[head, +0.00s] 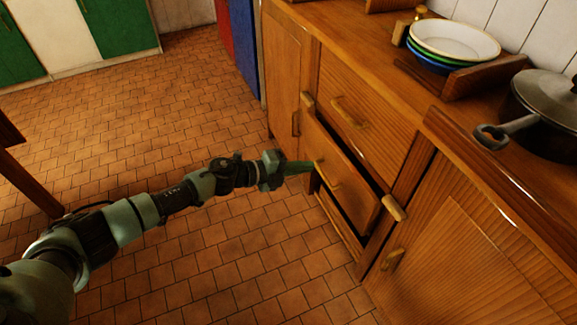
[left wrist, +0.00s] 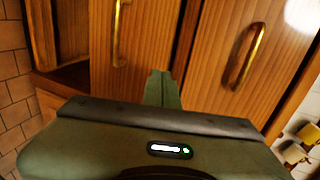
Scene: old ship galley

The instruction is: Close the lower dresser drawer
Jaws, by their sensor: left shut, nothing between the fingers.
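The wooden lower drawer (head: 352,190) of the dresser is partly pulled out, with a dark gap along its top and right side. It has a slim brass handle (head: 327,177). My left gripper (head: 302,167) is shut and empty, its fingertips right by the drawer front near the handle's upper end. I cannot tell whether they touch it. In the left wrist view the shut fingers (left wrist: 162,88) point at the wooden fronts, between the lower drawer's handle (left wrist: 119,35) and the upper drawer's handle (left wrist: 249,55). My right gripper is not in view.
The upper drawer (head: 362,115) above is shut. A cupboard door (head: 480,250) is to the right. Stacked plates (head: 455,40) and a lidded pan (head: 545,105) stand on the dresser top. The tiled floor (head: 150,110) is clear; a table leg (head: 28,185) is at left.

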